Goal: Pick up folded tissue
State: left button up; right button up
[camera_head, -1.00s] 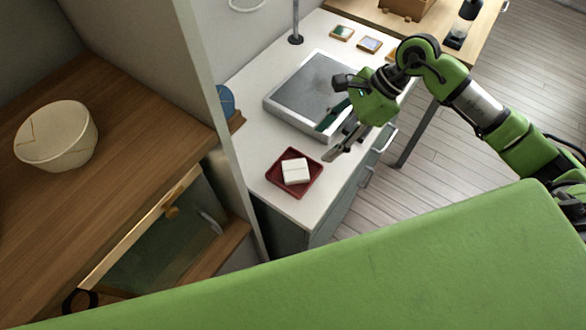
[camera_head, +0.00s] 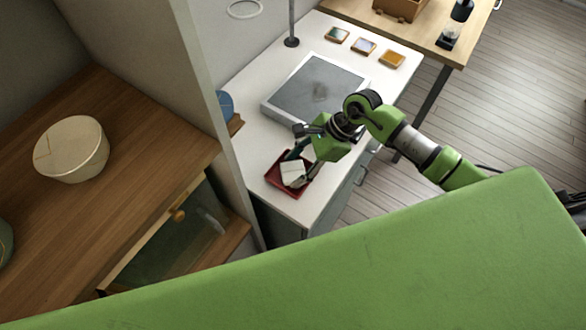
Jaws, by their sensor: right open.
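The folded tissue (camera_head: 293,173) is a small white square pad lying in a red tray (camera_head: 274,182) near the front of the white table. My right gripper (camera_head: 298,168) is open and reaches down over the tray from the upper right. Its fingers are on either side of the tissue or close to it; I cannot tell whether they touch it. Part of the tray's far side is hidden behind the gripper. My left gripper is not in view.
A grey-topped panel with a white frame (camera_head: 270,108) lies behind the tray. Several small coloured tiles (camera_head: 364,47) lie farther back. A thin post (camera_head: 292,41) stands at the back left. A wooden cabinet with a round cream box (camera_head: 71,150) is at left.

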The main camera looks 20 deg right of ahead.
jog(key=c, duration=0.3)
jog(key=shift+c, duration=0.5)
jog(key=shift+r, duration=0.15)
jog(key=shift+r+b, duration=0.6)
jog(key=shift+b, duration=0.05)
jog(key=s+a+r+b, duration=0.3)
jog(key=s+r+b, duration=0.2)
jog(key=s+r, duration=0.6)
jog(key=s, duration=0.2)
jog(key=shift+s+r, duration=0.25)
jog(key=shift+s, duration=0.1)
jog(key=shift+a, duration=0.1)
jog(key=shift+c, duration=0.3)
jog(key=shift+c, duration=0.9)
jog(key=shift+w, duration=0.1)
